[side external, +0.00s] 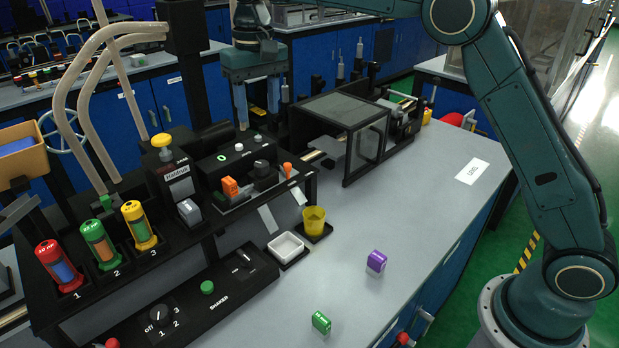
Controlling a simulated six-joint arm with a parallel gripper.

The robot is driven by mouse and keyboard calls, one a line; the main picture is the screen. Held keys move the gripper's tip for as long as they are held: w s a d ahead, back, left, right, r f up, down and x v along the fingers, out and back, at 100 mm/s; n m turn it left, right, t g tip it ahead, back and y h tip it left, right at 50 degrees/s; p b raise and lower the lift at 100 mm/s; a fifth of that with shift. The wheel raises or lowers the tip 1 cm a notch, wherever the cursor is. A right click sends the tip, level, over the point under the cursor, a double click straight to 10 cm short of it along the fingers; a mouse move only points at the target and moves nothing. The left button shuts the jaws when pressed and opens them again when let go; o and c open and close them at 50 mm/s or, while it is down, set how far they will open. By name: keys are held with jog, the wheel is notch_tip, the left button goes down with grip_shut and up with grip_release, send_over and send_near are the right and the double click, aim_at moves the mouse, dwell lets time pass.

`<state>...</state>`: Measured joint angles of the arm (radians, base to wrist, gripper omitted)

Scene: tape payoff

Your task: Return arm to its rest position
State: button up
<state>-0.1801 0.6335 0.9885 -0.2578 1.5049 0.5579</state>
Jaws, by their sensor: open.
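My gripper (257,108) hangs at the upper middle of the side external view, pointing down. Its two pale blue fingers are apart, with nothing visibly held between them. It is above the back part of the bench, behind the black panel with the green digit display (222,158) and left of the glass-sided enclosure (345,125). My arm reaches over the bench from its base at the right. Part of the arm between the upper link and the gripper runs out of the top of the picture.
Red (58,262), green (100,243) and yellow (139,224) capped cylinders stand in a black rack. A yellow cup (314,220) and white dish (286,246) sit mid-bench. Purple (376,261) and green (321,322) blocks lie on the otherwise mostly clear front bench (430,225).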

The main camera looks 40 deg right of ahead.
jog(key=s+d+r+t, duration=0.1)
jog(key=s+d+r, duration=0.25)
jog(key=s, duration=0.55)
jog(key=s+d+r+t, duration=0.2)
jog(key=s+d+r, duration=0.15)
jog(key=s, duration=0.45)
jog(key=s+d+f+t, duration=0.1)
jog(key=s+f, duration=0.3)
jog(key=s, duration=0.5)
jog(key=s+d+f+n+t, duration=0.1)
jog(key=s+d+f, duration=0.2)
jog(key=s, duration=0.7)
jog(key=shift+s+d+f+t, duration=0.2)
jog(key=shift+d+f+t, duration=0.1)
jog(key=shift+d+f, duration=0.1)
jog(key=shift+r, duration=0.1)
